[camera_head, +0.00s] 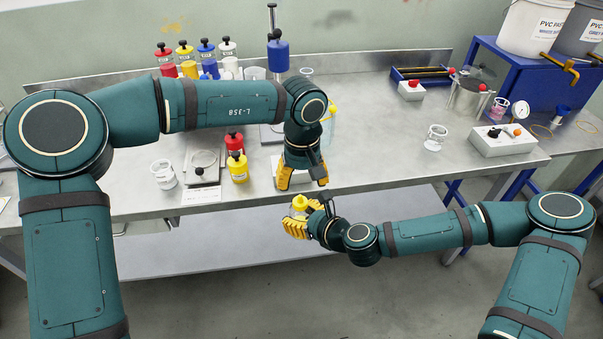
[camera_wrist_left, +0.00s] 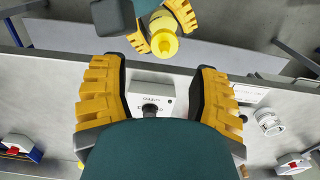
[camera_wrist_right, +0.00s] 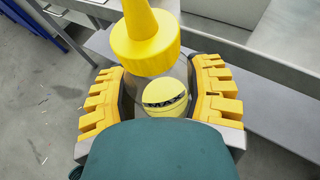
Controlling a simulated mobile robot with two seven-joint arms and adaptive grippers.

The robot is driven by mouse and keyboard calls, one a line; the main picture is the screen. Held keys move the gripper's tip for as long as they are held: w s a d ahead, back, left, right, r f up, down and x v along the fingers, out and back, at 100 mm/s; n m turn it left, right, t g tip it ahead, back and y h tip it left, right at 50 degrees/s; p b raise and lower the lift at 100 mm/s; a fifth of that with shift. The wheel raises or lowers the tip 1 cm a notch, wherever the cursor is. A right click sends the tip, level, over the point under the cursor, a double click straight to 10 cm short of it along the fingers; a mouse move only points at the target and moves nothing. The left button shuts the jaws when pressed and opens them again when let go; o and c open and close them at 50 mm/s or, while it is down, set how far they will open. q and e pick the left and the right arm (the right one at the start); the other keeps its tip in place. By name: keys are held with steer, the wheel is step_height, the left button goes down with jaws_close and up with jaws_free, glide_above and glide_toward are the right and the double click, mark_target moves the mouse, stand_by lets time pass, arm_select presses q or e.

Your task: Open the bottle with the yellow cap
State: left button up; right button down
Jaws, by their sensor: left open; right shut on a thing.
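The bottle with the yellow cap is held in my right gripper (camera_head: 297,227) in front of the bench edge; its yellow cap (camera_head: 300,202) points up. In the right wrist view the cap (camera_wrist_right: 147,48) has a tapered nozzle, and a round yellow label (camera_wrist_right: 165,98) shows on the body between the fingers. My left gripper (camera_head: 302,180) is open and empty, pointing down above and slightly behind the cap. In the left wrist view the cap (camera_wrist_left: 163,42) is beyond the fingertips, apart from them. My right gripper's fingers hide much of the bottle body.
Red and yellow bottles with black caps (camera_head: 238,168) stand left of my left gripper. A glass beaker (camera_head: 164,174) is farther left. A white device (camera_wrist_left: 150,98) sits at the bench edge below my left gripper. Another beaker (camera_head: 435,138) stands right on open bench.

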mark_target(302, 198)
arm_select(q)
step_height(302, 198, down, 6)
steer(key=shift+f, duration=0.25)
jaws_close()
stand_by(0.4)
steer(key=n, duration=0.5)
steer(key=shift+r+n, duration=0.1)
steer(key=shift+n, duration=0.3)
steer(key=n, duration=0.3)
steer(key=shift+n, duration=0.3)
steer(key=n, duration=1)
steer(key=shift+w+a, duration=0.1)
steer(key=shift+a, duration=0.1)
